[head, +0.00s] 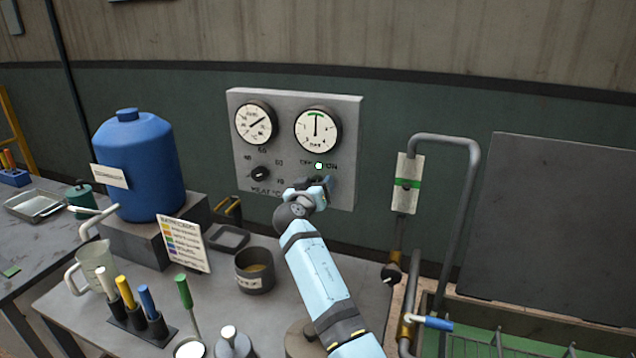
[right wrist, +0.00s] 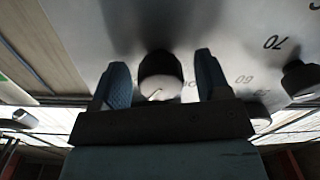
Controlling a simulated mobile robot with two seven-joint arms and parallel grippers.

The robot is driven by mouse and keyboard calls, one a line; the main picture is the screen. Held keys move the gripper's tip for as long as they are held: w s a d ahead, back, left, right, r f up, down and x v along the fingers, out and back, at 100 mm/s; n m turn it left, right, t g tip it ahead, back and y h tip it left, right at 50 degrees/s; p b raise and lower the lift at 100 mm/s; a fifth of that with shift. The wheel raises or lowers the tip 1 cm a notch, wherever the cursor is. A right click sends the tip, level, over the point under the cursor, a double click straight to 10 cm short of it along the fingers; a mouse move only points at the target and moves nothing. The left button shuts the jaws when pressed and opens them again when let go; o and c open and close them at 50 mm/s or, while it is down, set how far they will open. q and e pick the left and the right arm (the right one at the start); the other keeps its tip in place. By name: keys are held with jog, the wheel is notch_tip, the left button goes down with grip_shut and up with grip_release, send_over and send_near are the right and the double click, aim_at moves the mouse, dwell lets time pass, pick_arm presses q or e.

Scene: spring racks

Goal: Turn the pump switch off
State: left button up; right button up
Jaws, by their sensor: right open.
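A grey control panel (head: 291,150) is fixed to the green wall, with OFF and ON lettering at its lower right and a small bright lamp (head: 319,166) between the words. My right gripper (head: 318,183) is at the panel just below this lamp and hides most of the pump switch in the head view. In the right wrist view a round dark knob with a pale face, which appears to be the pump switch (right wrist: 160,72), sits between the two blue fingers of the open right gripper (right wrist: 162,84). Gaps show on both sides. Its setting is unclear. My left gripper is out of view.
A black heat knob (head: 260,173) is left of the switch, with two dials above. A bent grey pipe (head: 470,190) stands to the right.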

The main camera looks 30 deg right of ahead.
jog(key=c, duration=0.9)
